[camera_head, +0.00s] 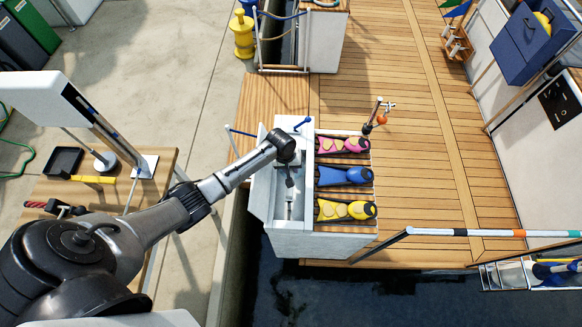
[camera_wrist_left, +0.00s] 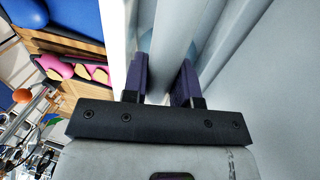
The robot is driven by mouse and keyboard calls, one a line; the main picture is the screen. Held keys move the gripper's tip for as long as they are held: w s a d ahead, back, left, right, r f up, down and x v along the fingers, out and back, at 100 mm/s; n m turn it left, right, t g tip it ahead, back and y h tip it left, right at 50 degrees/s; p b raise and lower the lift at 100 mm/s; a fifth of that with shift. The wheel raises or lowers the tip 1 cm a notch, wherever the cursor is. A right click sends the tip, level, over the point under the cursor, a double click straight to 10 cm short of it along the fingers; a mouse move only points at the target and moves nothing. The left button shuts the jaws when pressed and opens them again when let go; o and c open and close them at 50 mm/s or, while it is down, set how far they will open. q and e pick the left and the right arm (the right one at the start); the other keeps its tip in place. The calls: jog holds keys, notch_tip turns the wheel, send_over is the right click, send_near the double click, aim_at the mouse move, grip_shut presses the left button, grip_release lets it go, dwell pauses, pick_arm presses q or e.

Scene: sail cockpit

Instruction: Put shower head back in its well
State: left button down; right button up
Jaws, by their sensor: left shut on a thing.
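My left gripper (camera_head: 290,185) reaches down into the open white well (camera_head: 260,195) in the boat's side. In the left wrist view its two dark fingers (camera_wrist_left: 160,85) are shut on a smooth pale grey rounded piece (camera_wrist_left: 166,45), which seems to be the shower head. The well's pale wall (camera_wrist_left: 275,90) stands close on the right of the fingers. In the head view the gripper and arm hide most of the held piece; a small grey part (camera_head: 292,208) shows in the well below the gripper. Whether the piece touches the floor of the well cannot be told. My right gripper is not in view.
Pink (camera_head: 343,145), blue (camera_head: 345,176) and yellow (camera_head: 346,209) fins lie in slots right of the well. A small post with an orange ball (camera_head: 381,118) stands behind them. A wooden table (camera_head: 165,165) is at left. Dark water (camera_head: 350,295) lies below; the teak deck (camera_head: 420,170) is mostly clear.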

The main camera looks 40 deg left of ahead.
pick_arm(q)
jog(key=shift+f+b, duration=0.4)
jog(key=shift+f, duration=0.25)
jog(key=shift+f+b, duration=0.75)
jog(key=shift+f, duration=0.95)
jog(key=c, duration=0.8)
grip_release()
jog(key=r+p, duration=0.1)
jog(key=r, duration=0.3)
jog(key=s+a+r+p, duration=0.1)
jog(key=r, duration=0.4)
jog(key=a+r+p, duration=0.1)
jog(key=r, duration=0.3)
jog(key=shift+s+r, duration=0.3)
jog(key=shift+s, duration=0.05)
